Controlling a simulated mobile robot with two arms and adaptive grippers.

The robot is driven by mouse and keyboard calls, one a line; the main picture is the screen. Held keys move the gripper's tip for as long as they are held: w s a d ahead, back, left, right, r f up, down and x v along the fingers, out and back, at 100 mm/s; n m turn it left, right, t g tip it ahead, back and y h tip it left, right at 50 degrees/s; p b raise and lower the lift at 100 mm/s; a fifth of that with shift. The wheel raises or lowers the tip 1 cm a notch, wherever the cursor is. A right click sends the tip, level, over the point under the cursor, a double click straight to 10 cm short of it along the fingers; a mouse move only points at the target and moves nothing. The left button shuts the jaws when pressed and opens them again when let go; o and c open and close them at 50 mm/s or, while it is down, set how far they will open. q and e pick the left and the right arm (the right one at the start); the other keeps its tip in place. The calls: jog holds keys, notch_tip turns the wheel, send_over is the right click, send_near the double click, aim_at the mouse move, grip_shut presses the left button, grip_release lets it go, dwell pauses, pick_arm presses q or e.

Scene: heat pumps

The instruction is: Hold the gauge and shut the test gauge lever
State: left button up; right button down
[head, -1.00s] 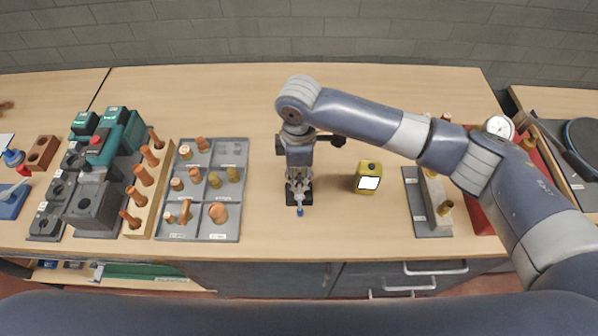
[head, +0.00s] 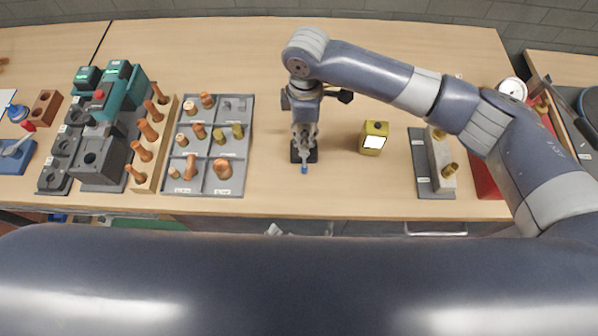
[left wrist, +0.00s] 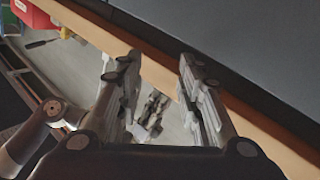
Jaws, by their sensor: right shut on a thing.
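My right gripper (head: 305,128) points down at mid-table and is shut on the test gauge, which stands on a small dark base (head: 311,154). The gauge body is mostly hidden by the gripper. Its lever with a blue tip (head: 304,169) sticks out toward the table's front edge. My left gripper shows in the left wrist view (left wrist: 160,78), with its two fingers apart and nothing between them. In the head view, only a small light part of it shows low, near the front edge, behind my large dark arm link.
A yellow device (head: 373,138) with a white screen stands right of the gauge. A grey sorting tray (head: 245,145) with copper and brass fittings lies left. A grey board (head: 419,160) with brass fittings and a white dial (head: 512,89) are at the right. Table behind the gauge is clear.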

aim_at(302, 170)
pick_arm(q)
jog(key=w+d+r+m+t+h, duration=0.1)
jog(key=d+r+m+h, duration=0.15)
jog(key=r, duration=0.45)
jog(key=w+d+r+m+h, duration=0.1)
jog(key=w+r+m+h, duration=0.15)
jog(key=r, duration=0.45)
jog(key=a+f+y, duration=0.1)
jog(key=f, duration=0.1)
jog(key=a+f+y, duration=0.2)
jog(key=w+a+f+n+g+y, duration=0.1)
jog(key=a+f, duration=0.1)
jog(key=shift+w+a+f+y, duration=0.1)
jog(key=shift+w+f+y, duration=0.15)
jog(key=shift+y, duration=0.15)
jog(key=x, duration=1.1)
jog(key=shift+w+d+f, duration=0.1)
jog(key=shift+w+d, duration=0.1)
jog(key=shift+d, duration=0.05)
jog(key=shift+c, duration=0.6)
